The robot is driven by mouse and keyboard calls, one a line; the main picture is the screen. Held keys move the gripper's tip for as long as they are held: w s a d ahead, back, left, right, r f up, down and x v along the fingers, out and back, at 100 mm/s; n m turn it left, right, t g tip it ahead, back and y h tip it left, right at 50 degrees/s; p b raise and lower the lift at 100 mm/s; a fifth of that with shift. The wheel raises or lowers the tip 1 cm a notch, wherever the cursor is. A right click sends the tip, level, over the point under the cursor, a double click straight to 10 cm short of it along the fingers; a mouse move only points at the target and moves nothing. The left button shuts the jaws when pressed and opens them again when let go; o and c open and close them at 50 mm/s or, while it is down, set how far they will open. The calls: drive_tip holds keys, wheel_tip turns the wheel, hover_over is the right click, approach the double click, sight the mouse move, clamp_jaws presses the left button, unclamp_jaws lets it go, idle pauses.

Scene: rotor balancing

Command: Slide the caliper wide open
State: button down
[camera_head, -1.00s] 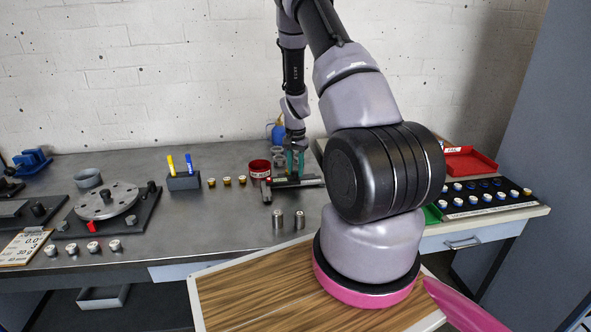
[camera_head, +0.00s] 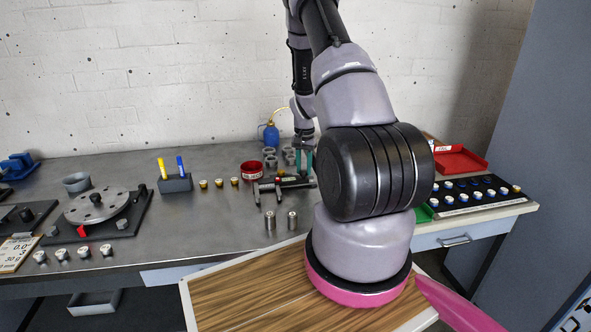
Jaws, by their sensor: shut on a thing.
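The caliper (camera_head: 268,187) lies on the steel bench right of centre, a dark bar with jaws at its left end. Two prongs stick out toward the near side with a clear gap between them, so the caliper stands partly open. My gripper (camera_head: 304,172), with teal fingers, points down at the right part of the caliper and is shut on its sliding part. The exact contact between fingers and slider is too small to see, and my arm hides the bench to the right.
A red cup (camera_head: 251,170) stands behind the caliper, with grey rings and a blue bottle (camera_head: 271,136) farther back. Two metal cylinders (camera_head: 270,220) stand in front. A pen holder (camera_head: 175,183) and the rotor disc (camera_head: 97,205) are at left.

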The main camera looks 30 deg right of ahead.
drive_tip(key=c, duration=0.6)
unclamp_jaws()
wheel_tip(320, 180, up, 11)
drive_tip(key=shift+f, duration=0.1)
idle(0.3)
drive_tip(key=s+a+r+n+t, duration=0.1)
drive_tip(key=s+a+r, duration=0.25)
drive_tip(key=r, duration=0.45)
drive_tip(key=s+a+r+n+t+y, duration=0.1)
drive_tip(key=s+a+r+t, duration=0.1)
drive_tip(key=a+r, duration=0.45)
drive_tip(key=s+a+r+n+t, duration=0.1)
drive_tip(key=s+a+r, duration=0.2)
drive_tip(key=r, duration=0.6)
drive_tip(key=s+a+r+n+t, duration=0.1)
drive_tip(key=s+a+r, duration=0.2)
drive_tip(key=s, duration=0.2)
drive_tip(key=s+a+r+n+t, duration=0.1)
drive_tip(key=s+a+r, duration=0.1)
drive_tip(key=s, duration=0.4)
drive_tip(key=s+a+r+t+y, duration=0.1)
drive_tip(key=s+a+r, duration=0.2)
drive_tip(key=s, duration=0.3)
drive_tip(key=shift+a+r+n, duration=0.3)
drive_tip(key=shift+r+n, duration=0.05)
drive_tip(key=shift+n, duration=0.05)
